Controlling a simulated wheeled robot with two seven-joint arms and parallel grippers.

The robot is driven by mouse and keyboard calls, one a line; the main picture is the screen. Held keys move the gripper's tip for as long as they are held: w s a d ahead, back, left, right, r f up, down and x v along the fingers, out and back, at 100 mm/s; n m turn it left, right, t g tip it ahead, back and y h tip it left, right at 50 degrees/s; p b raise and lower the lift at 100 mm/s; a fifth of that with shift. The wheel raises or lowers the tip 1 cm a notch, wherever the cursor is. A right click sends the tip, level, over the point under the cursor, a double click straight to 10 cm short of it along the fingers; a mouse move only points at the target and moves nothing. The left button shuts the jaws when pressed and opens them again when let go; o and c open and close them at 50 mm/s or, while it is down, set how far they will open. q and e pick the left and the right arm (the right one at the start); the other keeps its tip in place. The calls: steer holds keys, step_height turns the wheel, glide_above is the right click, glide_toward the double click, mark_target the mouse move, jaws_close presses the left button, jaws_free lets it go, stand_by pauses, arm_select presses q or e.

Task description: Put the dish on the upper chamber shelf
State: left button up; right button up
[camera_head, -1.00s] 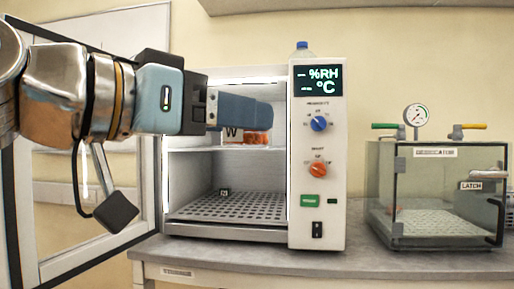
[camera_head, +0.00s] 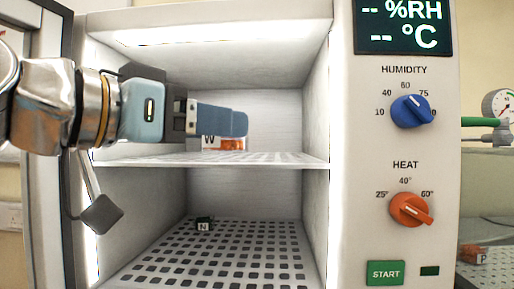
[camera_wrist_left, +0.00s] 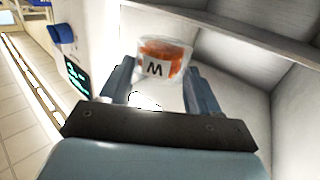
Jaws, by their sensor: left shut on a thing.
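The dish (camera_head: 232,143) is a small clear container with orange contents and a "W" label. It also shows in the left wrist view (camera_wrist_left: 164,62), between the fingertips. My left gripper (camera_head: 238,128) is shut on the dish and reaches from the left into the upper part of the open chamber. The fingers hide part of the dish. The upper chamber shelf (camera_head: 285,160) is a pale perforated plate just below the dish. I cannot tell whether the dish touches it. My right gripper is not in view.
The perforated chamber floor (camera_head: 240,250) carries a small dark "N" block (camera_head: 203,224). The control panel (camera_head: 395,145) with blue and orange knobs stands right of the opening. The upper shelf's right part is bare.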

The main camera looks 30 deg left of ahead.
arm_select(q)
steer(key=p, duration=0.2)
glide_above(231, 160)
steer(key=s, duration=0.2)
steer(key=shift+d+r, duration=0.1)
steer(key=shift+d, duration=0.3)
steer(key=w, duration=0.1)
steer(key=w+a+p, duration=0.1)
steer(key=shift+w+a, duration=0.3)
steer(key=shift+w, duration=0.1)
steer(key=shift+w+f, duration=0.15)
steer(key=shift+f, duration=0.4)
steer(key=shift+d+f, duration=0.1)
steer(key=shift+f, duration=0.15)
steer(key=shift+f, duration=0.2)
steer(key=o, duration=1.1)
steer(key=shift+r, duration=0.1)
